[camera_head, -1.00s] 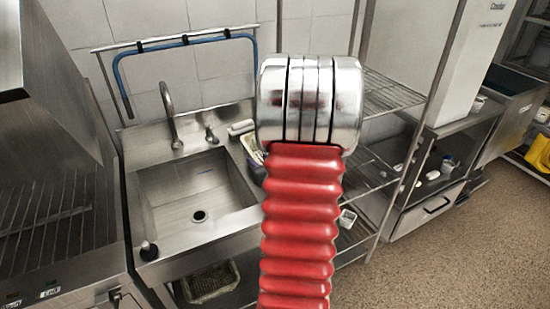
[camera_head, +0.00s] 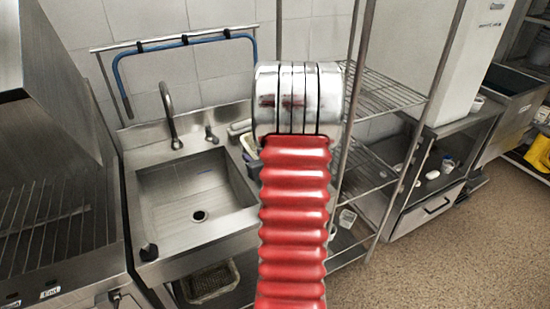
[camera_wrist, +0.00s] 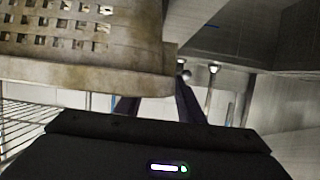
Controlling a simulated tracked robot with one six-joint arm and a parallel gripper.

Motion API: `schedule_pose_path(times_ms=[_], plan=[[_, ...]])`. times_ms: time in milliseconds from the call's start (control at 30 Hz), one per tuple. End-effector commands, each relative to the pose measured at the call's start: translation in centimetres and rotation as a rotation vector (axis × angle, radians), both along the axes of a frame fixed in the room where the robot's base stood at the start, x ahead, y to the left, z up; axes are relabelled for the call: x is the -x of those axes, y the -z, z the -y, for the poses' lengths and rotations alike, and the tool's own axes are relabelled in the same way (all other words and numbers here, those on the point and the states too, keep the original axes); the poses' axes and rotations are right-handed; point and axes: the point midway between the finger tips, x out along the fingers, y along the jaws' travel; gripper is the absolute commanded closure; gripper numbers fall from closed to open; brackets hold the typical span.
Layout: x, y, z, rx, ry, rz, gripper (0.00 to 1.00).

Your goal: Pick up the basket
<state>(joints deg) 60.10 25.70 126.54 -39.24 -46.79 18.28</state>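A beige perforated basket (camera_wrist: 85,75) fills the upper left of the wrist view, very close, its lower rim and one corner showing. My gripper (camera_wrist: 158,108) has its two dark fingers apart with a bright gap between them, just below and right of the basket's corner. No basket wall shows clearly between the fingers. In the head view a light basket (camera_head: 249,143) shows partly beside the sink, behind my red arm. Another basket (camera_head: 208,283) sits on the low shelf under the sink. I cannot tell for certain which one the wrist view shows.
The steel sink (camera_head: 160,215) with its tap is left of my arm. A wire shelf rack (camera_head: 385,95) stands right behind it, and wire bars (camera_wrist: 22,120) show in the wrist view. A grill (camera_head: 45,225) is at far left. The floor at right is clear.

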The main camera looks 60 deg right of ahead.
Motion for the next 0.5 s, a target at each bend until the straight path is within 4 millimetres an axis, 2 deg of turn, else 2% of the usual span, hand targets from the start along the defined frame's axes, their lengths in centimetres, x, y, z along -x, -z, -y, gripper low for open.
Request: schedule_pose_path(times_ms=[200, 500], plan=[[0.00, 0.00, -0.02, 0.000, 0.000, 0.000, 0.65], [-0.01, 0.00, -0.03, 0.000, -0.001, 0.000, 0.85]])
